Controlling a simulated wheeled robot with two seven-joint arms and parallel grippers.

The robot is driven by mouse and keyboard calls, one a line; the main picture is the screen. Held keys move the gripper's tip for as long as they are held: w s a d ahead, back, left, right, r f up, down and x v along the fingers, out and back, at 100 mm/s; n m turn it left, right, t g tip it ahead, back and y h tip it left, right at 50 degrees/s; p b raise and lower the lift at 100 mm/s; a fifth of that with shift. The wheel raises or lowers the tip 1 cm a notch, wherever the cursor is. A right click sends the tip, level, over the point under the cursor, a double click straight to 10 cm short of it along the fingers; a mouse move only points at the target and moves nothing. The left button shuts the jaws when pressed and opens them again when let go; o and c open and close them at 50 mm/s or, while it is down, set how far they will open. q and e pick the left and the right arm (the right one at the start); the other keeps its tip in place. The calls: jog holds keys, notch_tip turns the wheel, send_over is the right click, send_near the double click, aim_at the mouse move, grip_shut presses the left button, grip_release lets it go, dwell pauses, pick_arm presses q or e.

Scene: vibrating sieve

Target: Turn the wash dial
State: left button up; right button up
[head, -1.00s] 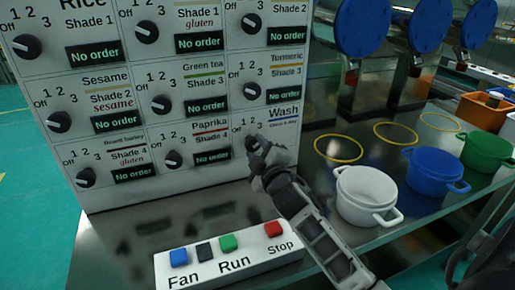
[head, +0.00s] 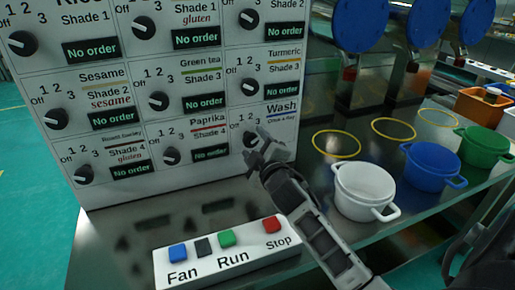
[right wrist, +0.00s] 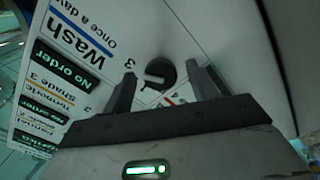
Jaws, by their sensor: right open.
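The wash dial (head: 249,140) is a dark round knob at the lower right of the white panel (head: 193,136), beside the Wash label. My right gripper (head: 257,147) is in front of it and partly covers it in the head view. In the right wrist view the dial (right wrist: 162,73) shows between the two fingertips of my open gripper (right wrist: 162,76), with a pale pointer bar on its face. The fingers stand on either side of the knob with gaps; I see no contact. The numeral 3 is by the dial; its other marks are partly hidden. My left gripper is not in view.
Several other dials with No order displays fill the panel. A button box (head: 228,252) with Fan, Run and Stop sits on the metal table below. A white pot (head: 364,190), a blue pot (head: 431,167) and a green pot (head: 484,146) stand to the right.

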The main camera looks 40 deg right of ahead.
jog(key=b+v, duration=0.1)
jog(key=v, duration=1.5)
jog(key=shift+a+r, duration=0.1)
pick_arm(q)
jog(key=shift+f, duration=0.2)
